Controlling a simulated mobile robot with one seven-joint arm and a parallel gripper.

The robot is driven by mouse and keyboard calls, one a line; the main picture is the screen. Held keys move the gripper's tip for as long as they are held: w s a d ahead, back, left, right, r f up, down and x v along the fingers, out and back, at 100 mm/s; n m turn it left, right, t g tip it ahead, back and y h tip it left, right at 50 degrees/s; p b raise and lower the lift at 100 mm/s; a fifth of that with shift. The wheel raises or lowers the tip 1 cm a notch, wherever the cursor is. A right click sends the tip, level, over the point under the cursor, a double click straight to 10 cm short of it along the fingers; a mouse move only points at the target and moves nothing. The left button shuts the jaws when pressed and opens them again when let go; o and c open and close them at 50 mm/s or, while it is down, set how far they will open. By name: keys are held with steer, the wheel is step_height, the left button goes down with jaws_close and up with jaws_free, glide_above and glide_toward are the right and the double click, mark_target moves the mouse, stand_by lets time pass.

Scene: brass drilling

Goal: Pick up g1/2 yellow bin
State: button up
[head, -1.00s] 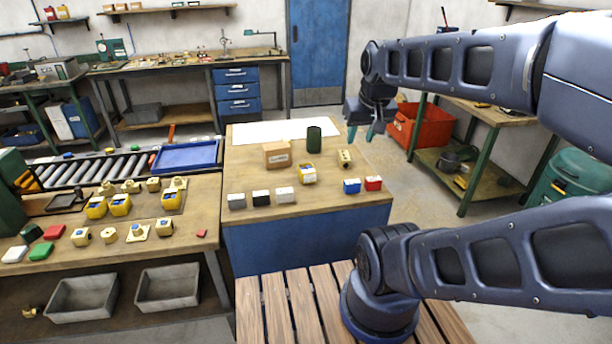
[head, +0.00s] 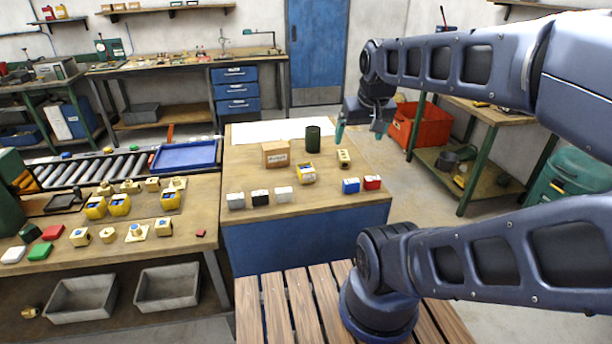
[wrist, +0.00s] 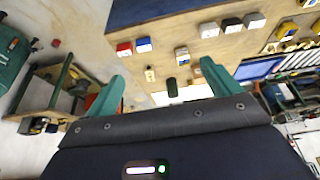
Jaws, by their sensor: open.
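A yellow bin (head: 306,174) with a pale label stands on the middle bench; it also shows in the wrist view (wrist: 182,58). Further yellow bins stand on the left bench: two side by side, one (head: 95,208) and another (head: 120,206), and a third (head: 170,200) to their right. The labels are too small to read, so I cannot tell which bin is g1/2. My gripper (head: 360,128) is open and empty, in the air near the middle bench's right edge. It is apart from every bin. Its green fingers also show in the wrist view (wrist: 163,82).
On the middle bench (head: 300,207) stand a cardboard box (head: 276,154), a dark green cylinder (head: 313,138), a brass block (head: 344,158), and blue (head: 351,186), red (head: 372,182) and several grey, black or white blocks. A blue tray (head: 186,156) lies to the left.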

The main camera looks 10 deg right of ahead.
steer(key=shift+w, duration=0.15)
steer(key=n+g+h, duration=0.4)
steer(key=n+h, duration=0.1)
steer(key=n, duration=1.4)
glide_above(308, 171)
steer(key=w+a, duration=0.2)
steer(key=a, duration=0.2)
step_height(308, 171, down, 22)
steer(key=r, duration=0.1)
steer(key=shift+y, duration=0.3)
steer(key=shift+x, duration=5.4)
steer(key=shift+d, duration=0.2)
steer(key=c, duration=1.1)
